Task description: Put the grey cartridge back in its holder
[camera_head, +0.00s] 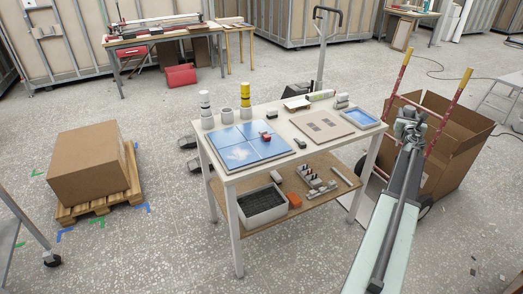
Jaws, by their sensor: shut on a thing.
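My gripper (409,122) is at the far end of my arm, right of the work table and in front of the open cardboard box. It is shut on a grey thing, which looks like the grey cartridge; it is small and blends with the jaws, so its shape and tilt are unclear. Three round grey holders stand along the table's back left edge. The middle holder (227,116) looks empty. The left one (207,121) holds a white cartridge (205,101) upright, and the right one (246,113) a yellow cartridge (245,93).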

